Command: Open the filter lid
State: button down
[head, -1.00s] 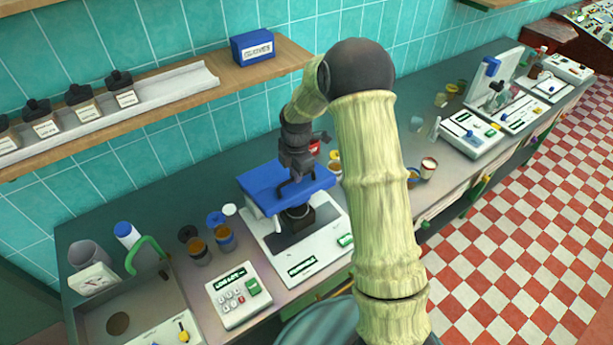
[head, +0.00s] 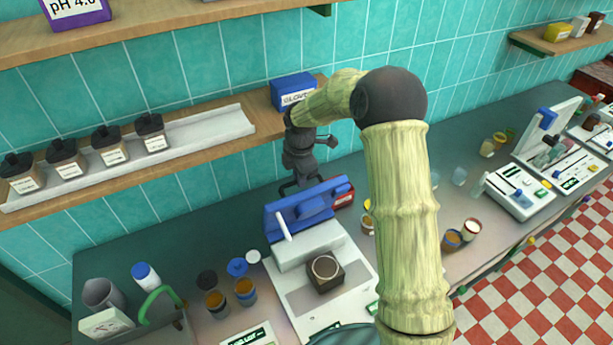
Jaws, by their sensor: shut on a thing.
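The blue filter lid (head: 284,222) stands raised and tilted up at the back of a white machine (head: 350,262) on the counter. A short white bar sticks out of its front face. A dark block with a round opening (head: 325,271) sits uncovered on the machine in front of the lid. My dark gripper (head: 298,185) is at the lid's upper back edge and shut on the lid. Its fingertips are partly hidden behind the lid.
A wooden shelf with a blue gloves box (head: 293,90) is close above my gripper. Several jars (head: 244,290) stand left of the machine. A red box (head: 344,194) and more jars (head: 452,240) are to its right. The tiled wall is close behind.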

jog(key=shift+a+f, duration=0.2)
jog(key=shift+f, duration=0.3)
jog(key=shift+d, duration=0.1)
jog(key=c, duration=1.5)
grip_release()
jog(key=shift+w, duration=0.15)
jog(key=shift+o, duration=0.2)
jog(key=shift+w+r, duration=0.1)
jog(key=shift+w, duration=0.1)
jog(key=shift+r, duration=0.2)
notch_tip(320, 180, up, 17)
jog(key=s+b, duration=0.1)
jog(key=b, duration=0.3)
jog(key=shift+d, duration=0.2)
